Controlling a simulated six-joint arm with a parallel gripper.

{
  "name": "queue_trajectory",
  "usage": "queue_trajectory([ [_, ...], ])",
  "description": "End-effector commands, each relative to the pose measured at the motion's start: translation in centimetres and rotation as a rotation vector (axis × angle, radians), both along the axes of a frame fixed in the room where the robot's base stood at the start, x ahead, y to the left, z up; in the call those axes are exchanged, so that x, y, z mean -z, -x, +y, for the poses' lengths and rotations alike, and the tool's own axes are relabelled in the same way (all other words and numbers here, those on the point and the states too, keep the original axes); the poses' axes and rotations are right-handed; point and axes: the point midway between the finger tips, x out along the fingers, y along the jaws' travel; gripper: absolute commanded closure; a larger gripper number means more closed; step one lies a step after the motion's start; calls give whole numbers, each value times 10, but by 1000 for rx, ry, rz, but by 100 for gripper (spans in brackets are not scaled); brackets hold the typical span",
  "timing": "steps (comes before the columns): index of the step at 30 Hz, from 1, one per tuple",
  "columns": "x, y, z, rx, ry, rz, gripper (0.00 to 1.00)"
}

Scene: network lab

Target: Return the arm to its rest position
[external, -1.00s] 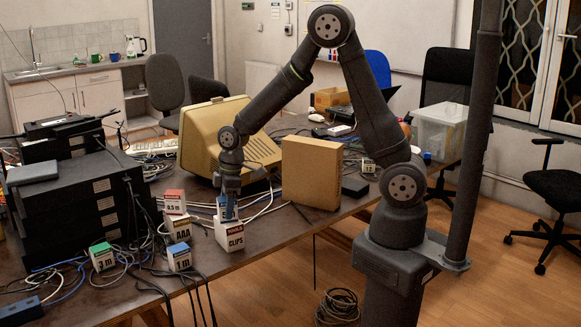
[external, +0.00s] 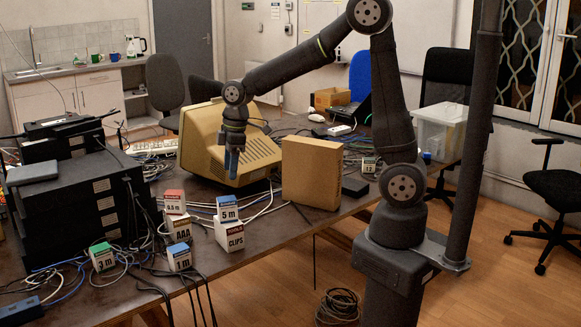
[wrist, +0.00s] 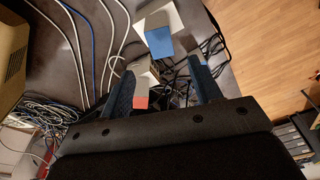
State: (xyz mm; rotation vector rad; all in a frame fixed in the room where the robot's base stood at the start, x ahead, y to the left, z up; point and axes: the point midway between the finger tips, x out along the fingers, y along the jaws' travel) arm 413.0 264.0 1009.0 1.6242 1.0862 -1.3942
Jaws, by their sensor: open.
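My gripper (external: 232,165) hangs pointing down above the table, in front of the beige monitor, with nothing in it. In the wrist view my gripper (wrist: 160,92) has its two blue-grey fingers apart. Below it, the blue-topped 5 m box (external: 227,209) sits on the white CLIPS box (external: 229,236); the blue top also shows in the wrist view (wrist: 159,42). My fingertips are clear above this stack. My arm reaches up and left from its base at the right side of the table.
A beige monitor (external: 213,150) stands behind my gripper and a cardboard box (external: 311,172) to its right. More label boxes (external: 179,257) stand left of the stack. A black equipment rack (external: 75,200) is at the left. Cables lie across the table (external: 210,270).

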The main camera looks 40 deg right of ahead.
Motion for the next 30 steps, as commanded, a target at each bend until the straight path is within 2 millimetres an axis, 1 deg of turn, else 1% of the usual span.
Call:
queue_trajectory([
  [9,1,0,0,0,1,0,42],
  [11,4,0,0,0,1,2,42],
  [14,14,-1,2,0,1,3,42],
  [30,110,-6,15,-1,3,3,42],
])
